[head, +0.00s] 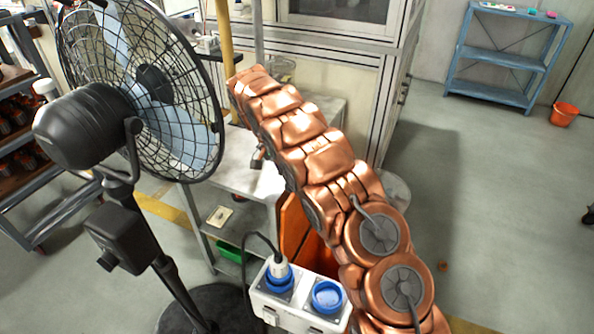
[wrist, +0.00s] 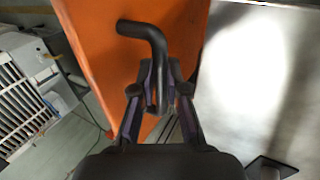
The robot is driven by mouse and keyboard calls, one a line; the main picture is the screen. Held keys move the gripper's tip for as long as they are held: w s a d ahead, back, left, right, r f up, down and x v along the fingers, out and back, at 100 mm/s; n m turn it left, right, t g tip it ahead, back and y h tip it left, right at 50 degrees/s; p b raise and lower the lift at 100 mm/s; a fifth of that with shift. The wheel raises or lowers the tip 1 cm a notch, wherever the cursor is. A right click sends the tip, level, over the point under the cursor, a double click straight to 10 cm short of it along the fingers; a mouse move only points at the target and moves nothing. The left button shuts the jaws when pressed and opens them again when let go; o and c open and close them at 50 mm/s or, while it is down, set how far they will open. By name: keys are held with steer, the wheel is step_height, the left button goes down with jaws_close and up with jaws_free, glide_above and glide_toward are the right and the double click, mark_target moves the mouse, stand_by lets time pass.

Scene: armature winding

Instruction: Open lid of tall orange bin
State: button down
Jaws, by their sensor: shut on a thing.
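The tall orange bin (head: 320,262) stands behind the socket box in the head view, mostly hidden by my copper-coloured arm. An orange panel (head: 291,228) shows at its left side, steeply tilted; I cannot tell how far the lid is open. In the wrist view the orange lid surface (wrist: 100,55) fills the upper middle, with a bent black handle (wrist: 148,38) on it. My gripper (wrist: 160,92) is shut on the lower part of this handle. In the head view my arm hides most of the gripper.
A black pedestal fan (head: 85,125) stands at the left. A white box with blue sockets (head: 300,305) is in front of the bin. A grey metal table (head: 250,185) is beside the bin. A blue shelf (head: 500,60) and orange bucket (head: 564,114) stand far right.

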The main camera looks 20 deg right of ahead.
steer(key=shift+w+a+r+h+p, duration=0.2)
steer(key=shift+w+a+p, duration=0.3)
steer(key=shift+p, duration=0.6)
steer(key=shift+w+a+r+h+p, duration=0.15)
steer(key=shift+w+a+p, duration=0.25)
steer(key=shift+p, duration=0.7)
steer(key=shift+w+f+g, duration=0.1)
steer(key=shift+f+g, duration=0.05)
steer(key=shift+g, duration=0.15)
steer(key=shift+f+p, duration=0.15)
steer(key=shift+p, duration=0.15)
steer(key=c, duration=1.3)
jaws_free()
steer(key=shift+o, duration=0.6)
steer(key=shift+a+f, duration=0.1)
steer(key=shift+f, duration=0.05)
steer(key=shift+s+d+b, duration=0.2)
steer(key=shift+s+b, duration=0.05)
steer(key=shift+b, duration=0.5)
